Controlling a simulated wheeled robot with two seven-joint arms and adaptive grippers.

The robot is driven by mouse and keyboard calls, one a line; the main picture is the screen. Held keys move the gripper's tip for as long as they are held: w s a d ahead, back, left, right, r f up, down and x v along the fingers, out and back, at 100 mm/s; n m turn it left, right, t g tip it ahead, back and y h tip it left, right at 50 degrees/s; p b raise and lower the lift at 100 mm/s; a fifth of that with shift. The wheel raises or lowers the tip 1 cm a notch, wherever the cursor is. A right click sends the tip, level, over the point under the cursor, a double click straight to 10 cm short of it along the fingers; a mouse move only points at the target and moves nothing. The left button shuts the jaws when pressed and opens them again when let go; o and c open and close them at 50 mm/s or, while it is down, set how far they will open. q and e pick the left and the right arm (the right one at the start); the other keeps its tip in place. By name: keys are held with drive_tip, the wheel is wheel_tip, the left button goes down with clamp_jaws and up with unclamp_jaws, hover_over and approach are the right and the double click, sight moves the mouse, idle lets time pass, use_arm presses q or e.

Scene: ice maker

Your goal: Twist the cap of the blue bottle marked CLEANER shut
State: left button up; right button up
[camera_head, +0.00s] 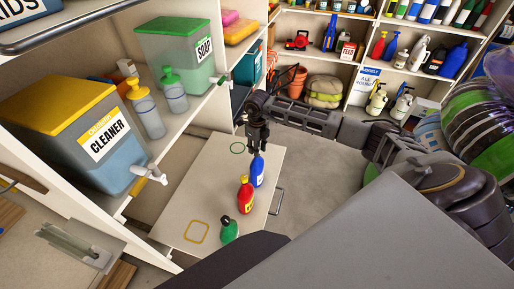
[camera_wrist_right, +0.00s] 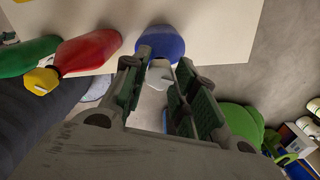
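The blue bottle (camera_head: 257,171) with a white label stands on the light board, at the far end of a short row; its label is too small to read. My right gripper (camera_head: 259,147) is directly over its top and hides the cap in the head view. In the right wrist view the blue bottle (camera_wrist_right: 161,43) is beyond the fingertips, and its pale cap (camera_wrist_right: 159,74) shows between the two fingers. The right gripper (camera_wrist_right: 163,64) is open, with a gap between its fingers; contact with the cap cannot be made out. My left gripper is not in view.
A red bottle (camera_head: 245,196) and a green bottle (camera_head: 229,230) stand nearer on the board (camera_head: 180,218). A large dispenser marked CLEANER (camera_head: 75,135) and a SOAP dispenser (camera_head: 178,50) sit on the left shelf.

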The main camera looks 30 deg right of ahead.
drive_tip(key=c, duration=0.4)
drive_tip(key=shift+c, duration=0.2)
drive_tip(key=shift+m+b, duration=0.45)
drive_tip(key=shift+m, duration=0.55)
drive_tip(key=o, duration=1.1)
drive_tip(key=shift+c, duration=0.2)
wheel_tip(320, 180, up, 12)
drive_tip(key=shift+f, duration=0.1)
